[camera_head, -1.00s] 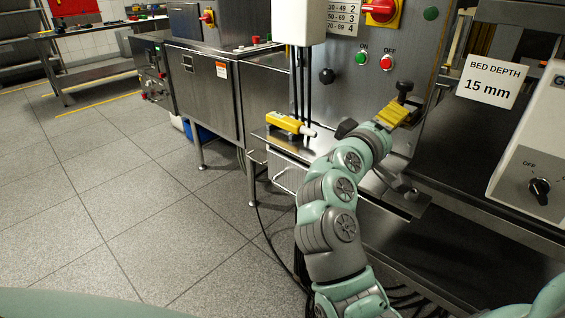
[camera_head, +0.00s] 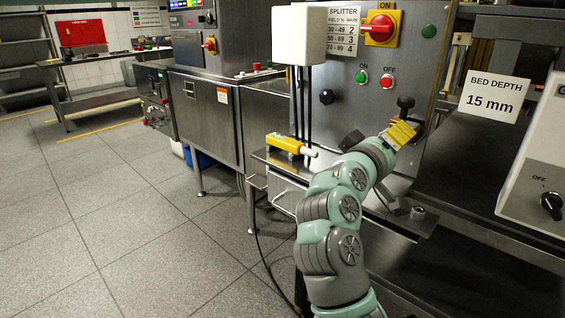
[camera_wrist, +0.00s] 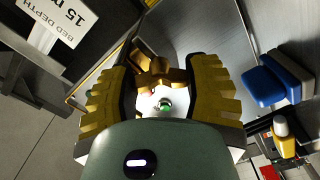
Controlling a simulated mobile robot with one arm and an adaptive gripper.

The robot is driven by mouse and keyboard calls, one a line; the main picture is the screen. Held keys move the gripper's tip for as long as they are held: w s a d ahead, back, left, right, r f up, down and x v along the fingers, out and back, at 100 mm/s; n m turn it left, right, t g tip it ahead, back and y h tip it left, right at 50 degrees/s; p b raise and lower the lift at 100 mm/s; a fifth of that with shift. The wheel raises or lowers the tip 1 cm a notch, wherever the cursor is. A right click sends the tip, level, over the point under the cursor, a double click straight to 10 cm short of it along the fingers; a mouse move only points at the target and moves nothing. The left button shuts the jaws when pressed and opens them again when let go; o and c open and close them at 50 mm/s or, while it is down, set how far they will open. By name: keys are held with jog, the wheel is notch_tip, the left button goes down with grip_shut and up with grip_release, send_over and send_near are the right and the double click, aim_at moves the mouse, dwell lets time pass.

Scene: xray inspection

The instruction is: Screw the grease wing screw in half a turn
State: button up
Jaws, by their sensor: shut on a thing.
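My gripper (camera_head: 402,133) is at the steel splitter panel, just below a black knob, with its yellow fingers toward the panel. In the wrist view my gripper (camera_wrist: 163,98) has its ribbed yellow fingers on both sides of a brass-coloured winged piece (camera_wrist: 153,70), which looks like the grease wing screw. The gripper is shut on it. A round metal part with a green spot (camera_wrist: 165,104) shows between the fingers. In the head view the gripper hides most of the screw, and its thread cannot be seen.
The black knob (camera_head: 405,103) sits close above my gripper. A red rotary switch (camera_head: 380,27) and ON and OFF buttons (camera_head: 387,82) are higher on the panel. A yellow-handled tool (camera_head: 285,143) lies on the shelf to the left. The floor at left is open.

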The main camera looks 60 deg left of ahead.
jog(key=o, duration=1.2)
jog(key=shift+o, duration=0.2)
jog(key=v, duration=1.2)
jog(key=shift+a, duration=0.1)
